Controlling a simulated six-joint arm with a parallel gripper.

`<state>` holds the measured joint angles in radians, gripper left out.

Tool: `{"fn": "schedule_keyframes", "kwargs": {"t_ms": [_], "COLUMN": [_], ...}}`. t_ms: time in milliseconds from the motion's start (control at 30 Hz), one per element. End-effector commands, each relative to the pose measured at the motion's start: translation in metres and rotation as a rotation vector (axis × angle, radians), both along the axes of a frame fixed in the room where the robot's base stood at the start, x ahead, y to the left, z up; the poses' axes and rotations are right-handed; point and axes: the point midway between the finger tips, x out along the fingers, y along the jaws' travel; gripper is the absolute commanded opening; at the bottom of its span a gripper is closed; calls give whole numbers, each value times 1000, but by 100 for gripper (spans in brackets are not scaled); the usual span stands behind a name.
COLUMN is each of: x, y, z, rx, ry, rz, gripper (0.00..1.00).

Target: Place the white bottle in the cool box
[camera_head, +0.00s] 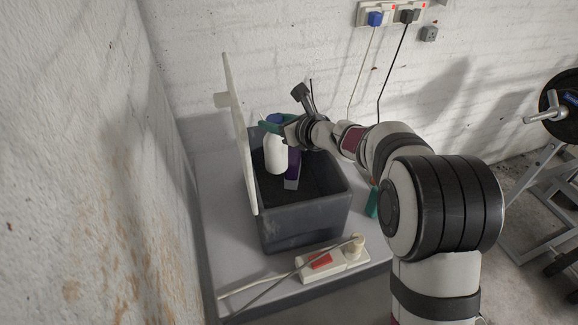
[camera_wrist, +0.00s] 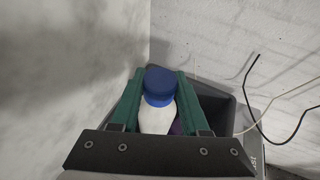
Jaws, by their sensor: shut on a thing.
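The white bottle (camera_head: 276,156) with a blue cap is held upright over the open cool box in the head view. My gripper (camera_head: 275,127) is shut on the bottle near its top, just below the cap. In the wrist view the bottle (camera_wrist: 158,115) stands between the two green fingers of my gripper (camera_wrist: 158,98). The cool box (camera_head: 305,222) is dark grey, with its pale lid (camera_head: 238,135) standing open at the left. The bottle's lower end is near the opening; I cannot tell whether it touches anything inside.
A purple item (camera_head: 293,170) is inside the box, beside the bottle. A power strip (camera_head: 332,260) with a cable lies on the table (camera_head: 225,262) in front of the box. A green item (camera_head: 372,203) is at the box's right. Walls stand close behind and left.

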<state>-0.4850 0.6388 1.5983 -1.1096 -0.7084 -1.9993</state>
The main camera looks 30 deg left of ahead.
Motion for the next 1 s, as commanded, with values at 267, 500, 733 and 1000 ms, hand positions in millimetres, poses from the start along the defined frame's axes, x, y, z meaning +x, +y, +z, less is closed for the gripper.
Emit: {"fn": "schedule_keyframes", "kwargs": {"t_ms": [267, 500, 733, 1000], "x": [0, 0, 1, 0], "y": [0, -1, -1, -1], "z": [-78, -112, -123, -126], "rx": [0, -1, 1, 0], "ry": [0, 2, -3, -1], "rz": [-1, -3, -2, -3], "gripper": [0, 0, 0, 66]}}
